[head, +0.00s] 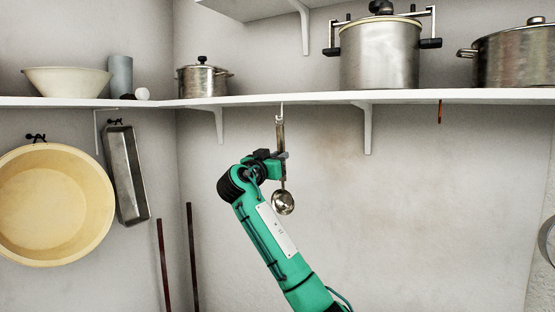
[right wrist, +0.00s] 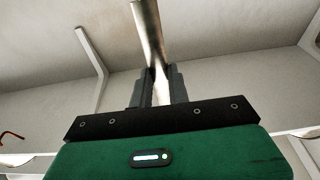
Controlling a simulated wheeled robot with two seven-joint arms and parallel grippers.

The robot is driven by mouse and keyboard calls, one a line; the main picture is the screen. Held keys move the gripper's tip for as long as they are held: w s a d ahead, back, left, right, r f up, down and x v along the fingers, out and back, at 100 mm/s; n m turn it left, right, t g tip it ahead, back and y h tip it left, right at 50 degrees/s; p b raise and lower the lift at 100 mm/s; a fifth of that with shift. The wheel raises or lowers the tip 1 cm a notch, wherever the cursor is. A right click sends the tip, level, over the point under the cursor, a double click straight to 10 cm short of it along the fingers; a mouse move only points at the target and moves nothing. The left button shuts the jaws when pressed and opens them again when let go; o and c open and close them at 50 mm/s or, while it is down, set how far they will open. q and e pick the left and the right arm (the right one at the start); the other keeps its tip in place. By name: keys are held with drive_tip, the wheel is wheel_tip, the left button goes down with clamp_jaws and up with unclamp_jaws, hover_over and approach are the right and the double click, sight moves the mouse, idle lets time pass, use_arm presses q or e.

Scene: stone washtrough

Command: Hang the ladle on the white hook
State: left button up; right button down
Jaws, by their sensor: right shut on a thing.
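The metal ladle (head: 283,202) is upright, bowl down, below the shelf. My right gripper (head: 281,156) is shut on its handle, between the bowl and the top end. In the right wrist view the handle (right wrist: 148,30) passes between the fingers of my right gripper (right wrist: 160,88). The white hook (head: 282,107) hangs from the underside of the shelf. The top of the handle meets the hook's lower part in the head view; I cannot tell whether it is hooked on or only in front. My left gripper is not in view.
The white shelf (head: 300,99) runs above, with a bracket (head: 367,125) right of the ladle. It carries several pots and a bowl (head: 67,81). A red hook (head: 439,112) hangs further right. A basin (head: 48,205) and a metal tray (head: 126,175) hang at left.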

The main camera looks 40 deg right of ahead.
idle(0.3)
drive_tip(key=c, duration=0.7)
unclamp_jaws()
drive_tip(key=shift+o, duration=0.2)
drive_tip(key=b+v, duration=0.3)
drive_tip(key=v, duration=0.4)
idle(0.8)
